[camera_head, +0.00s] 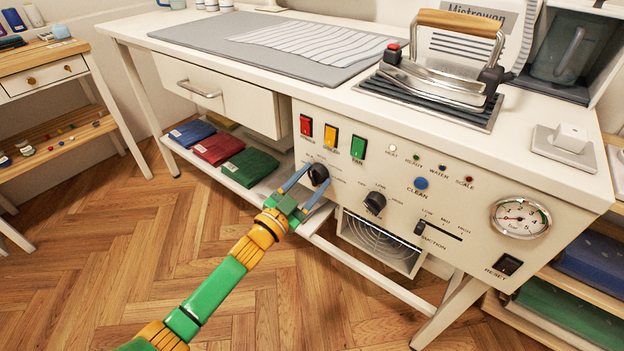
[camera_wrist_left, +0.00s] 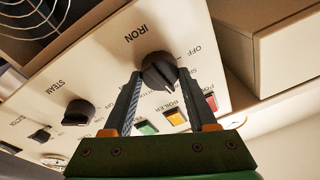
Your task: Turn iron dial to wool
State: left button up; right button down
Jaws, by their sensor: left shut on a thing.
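The iron dial (camera_head: 318,174) is a round black knob on the white front panel (camera_head: 458,202), under the coloured switches. In the left wrist view the dial (camera_wrist_left: 158,70) sits beside the printed word IRON, with OFF printed to its right. My left gripper (camera_head: 307,186) reaches the panel with a finger on each side of the dial and is shut on it. Its two fingers also show in the left wrist view (camera_wrist_left: 160,85). The marks around the dial are too small or hidden to read which setting it points to. My right gripper is not in view.
A second black knob, STEAM (camera_head: 375,203), sits to the right of the dial. Red, yellow and green switches (camera_head: 331,135) are just above. A pressure gauge (camera_head: 520,217) is at the far right. Folded cloths (camera_head: 249,167) lie on the shelf at left. An iron (camera_head: 440,75) rests on top.

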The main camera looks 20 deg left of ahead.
pick_arm(q)
jog(key=shift+f+m, duration=0.1)
jog(key=shift+m, duration=1.1)
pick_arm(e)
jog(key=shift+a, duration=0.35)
pick_arm(q)
jog(key=o, duration=1.4)
jog(key=shift+c, duration=0.2)
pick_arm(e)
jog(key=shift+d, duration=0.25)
pick_arm(q)
jog(key=r+p+v, duration=0.1)
jog(key=v, duration=0.6)
jog(key=shift+f, duration=0.45)
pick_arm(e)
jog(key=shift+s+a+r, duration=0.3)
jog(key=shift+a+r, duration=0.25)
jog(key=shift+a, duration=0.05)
